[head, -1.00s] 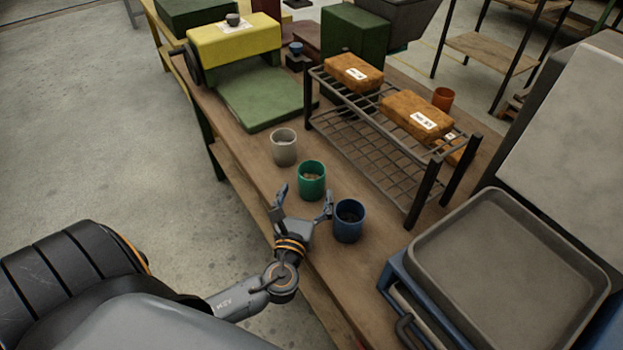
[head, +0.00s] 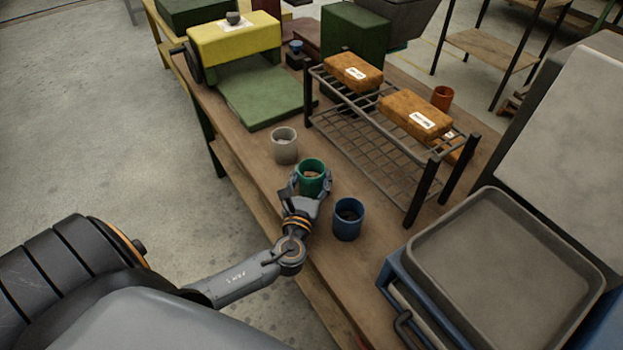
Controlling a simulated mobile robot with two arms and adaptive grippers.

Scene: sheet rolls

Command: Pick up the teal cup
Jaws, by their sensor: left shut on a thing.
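The teal cup (head: 312,177) stands upright on the wooden workbench, with something brownish inside it. It is between a grey cup (head: 284,146) and a blue cup (head: 348,220). My left gripper (head: 311,184) is shut on the teal cup, with one finger on each side of it. The cup's lower front is partly hidden by the gripper. I cannot see that the cup is clear of the bench. My right gripper is not in view.
A wire rack (head: 370,150) holding orange-brown packages stands just right of the cups. A grey tray (head: 508,262) on a blue frame is at right. A green and yellow machine (head: 235,45) stands farther back. A red-orange cup (head: 442,98) is behind the rack.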

